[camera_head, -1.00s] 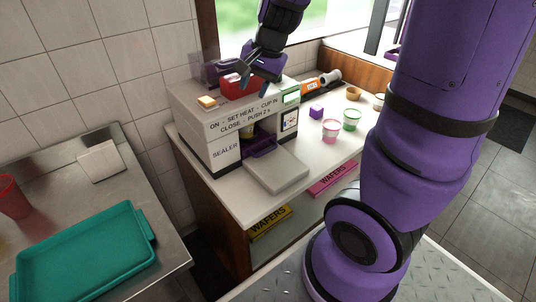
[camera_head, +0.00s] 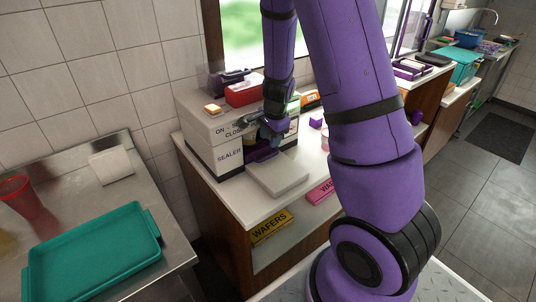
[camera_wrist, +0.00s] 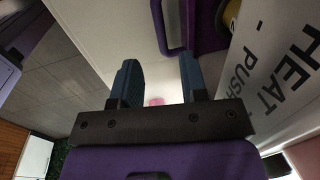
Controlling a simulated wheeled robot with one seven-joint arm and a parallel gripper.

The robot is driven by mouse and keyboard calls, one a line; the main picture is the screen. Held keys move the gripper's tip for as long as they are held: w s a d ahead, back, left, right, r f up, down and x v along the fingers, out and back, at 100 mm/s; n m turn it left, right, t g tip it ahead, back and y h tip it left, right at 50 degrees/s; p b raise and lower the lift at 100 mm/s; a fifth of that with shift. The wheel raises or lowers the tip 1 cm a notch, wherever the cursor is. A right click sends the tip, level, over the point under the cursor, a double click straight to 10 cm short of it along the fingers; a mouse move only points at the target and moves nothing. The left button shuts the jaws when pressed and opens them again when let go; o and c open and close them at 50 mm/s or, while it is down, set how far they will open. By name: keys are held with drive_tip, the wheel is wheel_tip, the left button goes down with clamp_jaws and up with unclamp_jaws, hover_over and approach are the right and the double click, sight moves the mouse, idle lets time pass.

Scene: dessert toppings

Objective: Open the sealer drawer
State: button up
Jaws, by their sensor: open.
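The sealer (camera_head: 205,125) is a white box with printed sides, on the white counter. Its purple drawer piece (camera_head: 262,155) shows low at its front, partly covered by my gripper. In the wrist view a purple handle loop (camera_wrist: 172,35) stands just ahead of my fingertips, beside the printed sealer front (camera_wrist: 275,75). My gripper (camera_head: 254,124) is in front of the sealer, above the drawer. In the wrist view my gripper (camera_wrist: 158,75) has its two blue fingers apart, with nothing between them. I cannot tell whether a finger touches the handle.
A flat grey plate (camera_head: 278,178) lies in front of the sealer. A red box (camera_head: 243,93) and a small yellowish block (camera_head: 213,108) sit on top of it. A teal tray (camera_head: 95,250) and a red cup (camera_head: 22,195) are on the steel table at left.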

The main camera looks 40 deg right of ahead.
sight(267, 156)
drive_tip(key=shift+w+f, duration=0.25)
drive_tip(key=shift+f, duration=1)
drive_tip(key=shift+w+f, duration=0.25)
drive_tip(key=shift+f, duration=1.05)
drive_tip(key=shift+w+f, duration=0.25)
drive_tip(key=shift+f, duration=1)
clamp_jaws()
